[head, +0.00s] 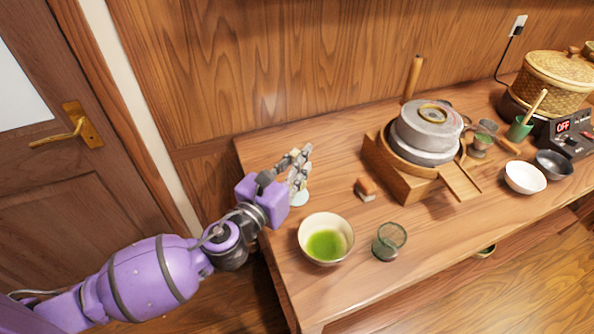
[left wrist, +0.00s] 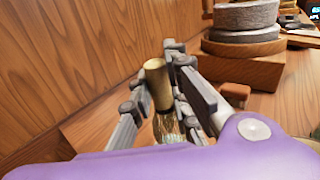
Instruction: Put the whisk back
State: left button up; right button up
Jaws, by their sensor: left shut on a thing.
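My left gripper (head: 298,163) is shut on the bamboo whisk (left wrist: 156,82), near the table's left end. In the left wrist view the whisk's pale handle stands up between the fingers (left wrist: 172,85), with the darker, partly covered tines below. In the head view the fingers mostly hide the whisk. A small pale green whisk stand (head: 299,199) sits on the table directly under the fingers. I cannot tell whether the whisk touches it. A cream bowl (head: 313,255) with green tea stands just in front of the gripper.
Right of the bowl are a small sieve on a cup (head: 390,240) and a small brown brush-like block (head: 366,189). A stone mill (head: 428,130) on a wooden base stands further right. A white bowl (head: 525,177) and dark bowl (head: 554,164) are at the right. The wall runs behind.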

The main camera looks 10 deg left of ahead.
pick_arm(q)
jog(key=shift+w+a+f, duration=0.1)
jog(key=shift+w+f, duration=0.25)
jog(key=shift+f, duration=0.05)
jog(key=f, duration=0.2)
jog(key=f+b, duration=0.1)
jog(key=shift+w+f, duration=0.2)
jog(key=shift+f, duration=0.15)
jog(key=shift+r, duration=0.15)
jog(key=o, duration=0.4)
jog(key=shift+f, duration=0.25)
jog(key=shift+c, duration=0.2)
jog(key=o, duration=0.5)
jog(key=shift+c, duration=0.2)
jog(key=shift+r, duration=0.1)
